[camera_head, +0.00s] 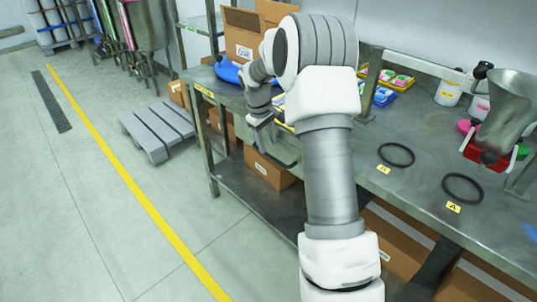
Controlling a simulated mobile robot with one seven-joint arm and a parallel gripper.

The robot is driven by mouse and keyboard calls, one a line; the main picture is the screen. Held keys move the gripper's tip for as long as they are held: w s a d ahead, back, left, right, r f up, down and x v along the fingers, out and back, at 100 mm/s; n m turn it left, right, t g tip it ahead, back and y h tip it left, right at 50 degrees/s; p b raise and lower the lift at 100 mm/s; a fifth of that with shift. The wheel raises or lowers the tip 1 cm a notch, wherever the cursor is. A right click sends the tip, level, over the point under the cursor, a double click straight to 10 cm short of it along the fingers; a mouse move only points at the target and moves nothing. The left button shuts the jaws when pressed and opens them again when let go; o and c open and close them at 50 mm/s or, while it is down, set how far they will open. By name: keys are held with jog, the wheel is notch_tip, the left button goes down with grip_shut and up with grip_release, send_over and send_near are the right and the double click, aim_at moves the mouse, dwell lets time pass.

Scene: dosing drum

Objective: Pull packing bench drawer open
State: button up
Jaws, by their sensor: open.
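The packing bench (420,196) is a long grey metal bench running from the back left to the front right. I cannot clearly make out its drawer; my arm covers part of the bench front. My gripper (262,122) is at the bench's front edge, left of the middle, pointing down. It is small and partly hidden by my own wrist, and its jaws are open. A thin dark bar shows just below and right of it; I cannot tell whether it is a handle or drawer edge, or whether the gripper touches it.
Cardboard boxes (268,170) stand on the bench's lower shelf. Black rings (463,188), a metal hopper (502,108) and white tubs (448,93) are on top. A grey pallet (157,131) lies left of the bench. The floor around the yellow line (134,186) is clear.

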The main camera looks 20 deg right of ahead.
aim_at(270, 155)
jog(key=shift+w+d+f+b, duration=0.1)
jog(key=shift+d+f+b, duration=0.1)
jog(key=shift+f, duration=0.75)
jog(key=shift+d+f+b, duration=0.15)
jog(key=shift+f, duration=0.8)
grip_shut()
jog(key=shift+r, duration=0.1)
